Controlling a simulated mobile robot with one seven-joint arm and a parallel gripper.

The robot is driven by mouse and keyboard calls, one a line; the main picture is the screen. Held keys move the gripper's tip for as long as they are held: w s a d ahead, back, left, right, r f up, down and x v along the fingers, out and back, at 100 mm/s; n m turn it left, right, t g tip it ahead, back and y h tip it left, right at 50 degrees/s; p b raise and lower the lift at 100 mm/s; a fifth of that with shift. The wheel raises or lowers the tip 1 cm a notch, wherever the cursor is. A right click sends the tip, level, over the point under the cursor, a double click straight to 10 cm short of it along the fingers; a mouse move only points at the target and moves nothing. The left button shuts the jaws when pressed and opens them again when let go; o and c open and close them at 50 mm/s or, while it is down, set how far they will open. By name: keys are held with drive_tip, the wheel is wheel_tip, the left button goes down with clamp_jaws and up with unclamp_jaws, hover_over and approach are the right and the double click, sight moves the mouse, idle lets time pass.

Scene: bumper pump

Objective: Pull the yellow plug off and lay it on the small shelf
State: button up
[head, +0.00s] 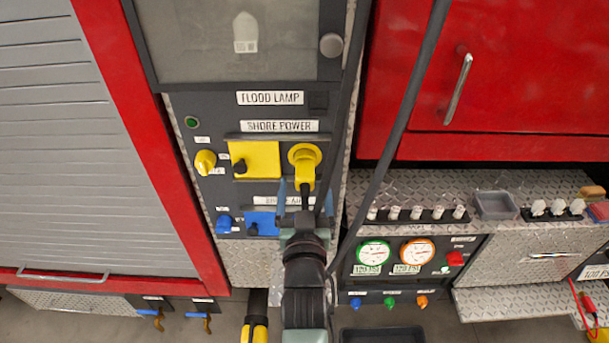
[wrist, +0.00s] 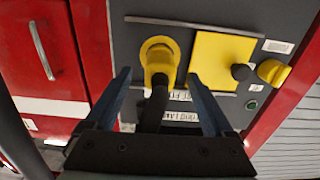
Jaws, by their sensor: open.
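The yellow plug (head: 306,168) sits in its round yellow socket below the SHORE POWER label. It also shows in the wrist view (wrist: 159,66), with a dark cable running from it toward my gripper. My gripper (head: 305,194) is open in front of the plug's lower end. In the wrist view its two blue fingers stand apart (wrist: 158,84), one on each side of the cable and plug, with nothing clamped. I cannot tell surely which ledge is the small shelf; a diamond-plate ledge (head: 425,192) lies to the right.
A yellow cover (head: 254,160) and a yellow knob (head: 205,162) are left of the plug. A blue cover (head: 262,223) is below. A thick dark hose (head: 399,130) crosses right of my gripper. A grey tray (head: 496,206) and several small fittings occupy the right ledge.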

sight(305, 168)
drive_tip(key=w+b, duration=0.1)
drive_tip(key=w, duration=0.1)
drive_tip(key=w+b, duration=0.2)
drive_tip(key=shift+w+f, duration=0.2)
drive_tip(key=shift+w, duration=0.2)
drive_tip(key=shift+w+r+b, duration=0.15)
drive_tip(key=shift+w+b, duration=0.2)
drive_tip(key=shift+w, duration=0.35)
idle(0.6)
clamp_jaws()
drive_tip(key=shift+r, duration=0.1)
drive_tip(key=shift+s, duration=0.15)
drive_tip(key=shift+s+p, duration=1.35)
drive_tip(key=shift+s, duration=1.45)
